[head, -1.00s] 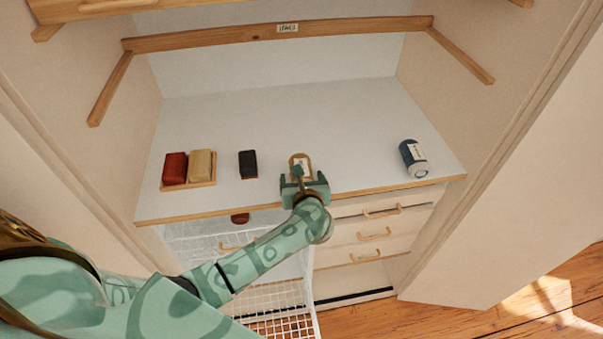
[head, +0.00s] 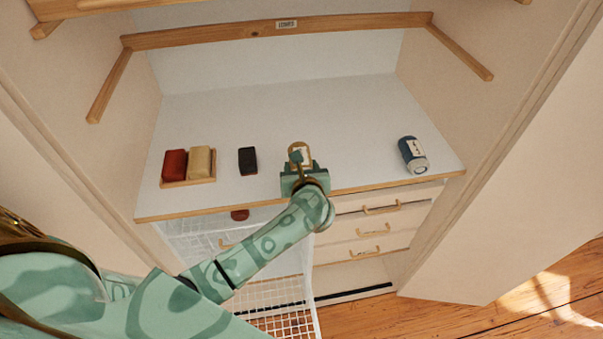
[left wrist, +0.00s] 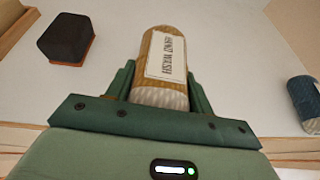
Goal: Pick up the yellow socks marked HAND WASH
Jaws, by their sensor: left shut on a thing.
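The rolled yellow socks (head: 300,148) are at the front middle of the white shelf, upright in the picture, with a white label on top. In the left wrist view the roll (left wrist: 163,90) is mustard yellow with a pale ribbed near end. My left gripper (head: 303,172) is shut on the roll, with one finger on each side, as the left wrist view (left wrist: 160,84) shows. I cannot tell whether the roll touches the shelf. My right gripper is not in view.
A dark block (head: 247,161) lies left of the socks, and a tray (head: 188,184) with red and tan blocks is farther left. A blue roll (head: 412,155) with a white label lies at right. A wooden rail (head: 280,33) crosses above. A wire basket (head: 285,295) is below.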

